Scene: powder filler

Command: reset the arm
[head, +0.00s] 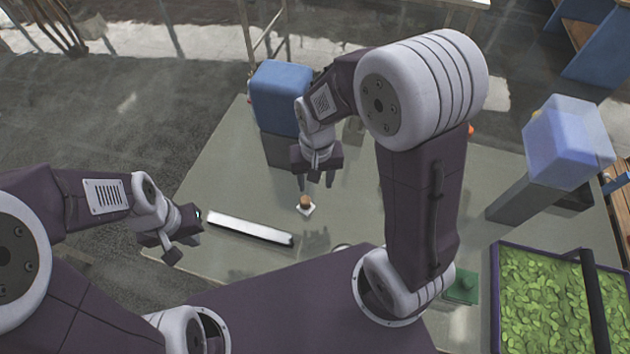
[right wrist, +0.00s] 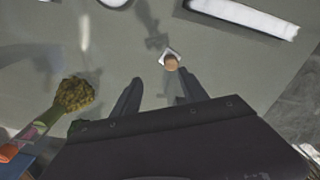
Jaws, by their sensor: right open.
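My right gripper (head: 316,181) is open and empty. It hangs above the table (head: 225,185), pointing down, close to a small brown-topped piece on a white square base (head: 305,204). In the right wrist view the two fingers (right wrist: 157,92) are spread apart, and the small piece (right wrist: 171,62) shows beyond the fingertips, nearer the right finger. My left gripper (head: 182,248) is at the table's left edge, near the left end of a long white bar (head: 250,229). Its fingers are small and turned, so I cannot tell whether it is open.
A blue box-topped unit (head: 280,98) stands behind my right gripper. Another blue-topped unit (head: 568,140) stands at the right. A tray of green leaves (head: 545,300) is at the front right, near a green block (head: 461,287).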

